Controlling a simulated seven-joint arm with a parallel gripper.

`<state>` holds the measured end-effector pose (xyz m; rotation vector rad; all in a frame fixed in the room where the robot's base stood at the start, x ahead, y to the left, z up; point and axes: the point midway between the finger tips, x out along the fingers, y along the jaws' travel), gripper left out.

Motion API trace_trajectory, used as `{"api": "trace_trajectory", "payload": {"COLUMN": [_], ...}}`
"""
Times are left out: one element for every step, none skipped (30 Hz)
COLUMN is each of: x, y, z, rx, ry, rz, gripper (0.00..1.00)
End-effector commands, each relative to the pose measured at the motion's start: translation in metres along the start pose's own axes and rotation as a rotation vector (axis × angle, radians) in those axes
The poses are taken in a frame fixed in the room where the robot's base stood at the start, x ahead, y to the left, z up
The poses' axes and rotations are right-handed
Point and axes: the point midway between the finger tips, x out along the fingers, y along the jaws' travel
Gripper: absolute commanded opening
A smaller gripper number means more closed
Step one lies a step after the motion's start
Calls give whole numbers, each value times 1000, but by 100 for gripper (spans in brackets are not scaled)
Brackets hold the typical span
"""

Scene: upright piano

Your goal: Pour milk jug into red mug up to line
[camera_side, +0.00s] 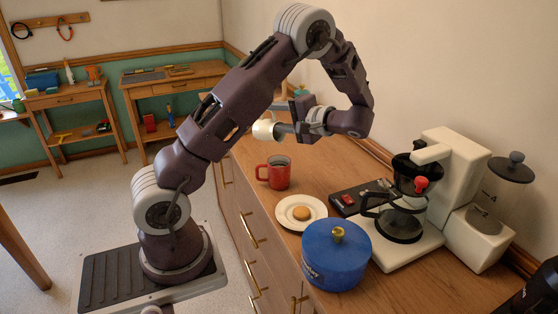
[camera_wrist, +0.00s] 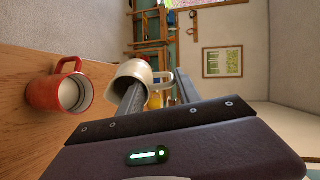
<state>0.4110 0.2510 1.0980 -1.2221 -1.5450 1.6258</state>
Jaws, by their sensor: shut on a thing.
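The red mug (camera_side: 279,172) stands upright on the wooden counter, its handle to the left. In the wrist view the mug (camera_wrist: 44,94) shows a pale inside; whether that is milk or lining I cannot tell. My gripper (camera_side: 281,131) is shut on the cream milk jug (camera_side: 263,131), which it holds off the counter, above and beyond the mug in the side view. The jug (camera_wrist: 131,72) looks tilted in the wrist view, with the fingers partly covering it. No stream of milk is visible. The line on the mug cannot be made out.
A white plate (camera_side: 283,218) with a round biscuit (camera_side: 301,213) lies in front of the mug. A blue lidded pot (camera_side: 335,262) and a coffee machine (camera_side: 450,160) stand nearer and to the right. Counter around the mug's left side is clear.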

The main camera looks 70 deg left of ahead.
Motion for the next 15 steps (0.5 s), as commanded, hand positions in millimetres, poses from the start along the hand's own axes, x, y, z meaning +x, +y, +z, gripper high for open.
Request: {"api": "trace_trajectory", "payload": {"x": [0,0,0,-1,-1,-1,-1,-1,-1,-1,-1,-1,-1,-2,-2], "y": [0,0,0,0,0,0,0,0,0,0,0,0,0,0,0], "z": [0,0,0,0,0,0,0,0,0,0,0,0,0,0,0], "rx": [0,0,0,0,0,1,1,1,1,1,1,1,1,1,2], "ry": [0,0,0,1,1,1,1,1,2,2,2,2,3,3,3], "rz": [-4,-6,-8,-10,-11,-14,-16,-17,-20,-21,-23,-25,-27,-29,-31], "gripper": [0,0,0,0,0,0,0,0,0,0,0,0,0,0,0]}}
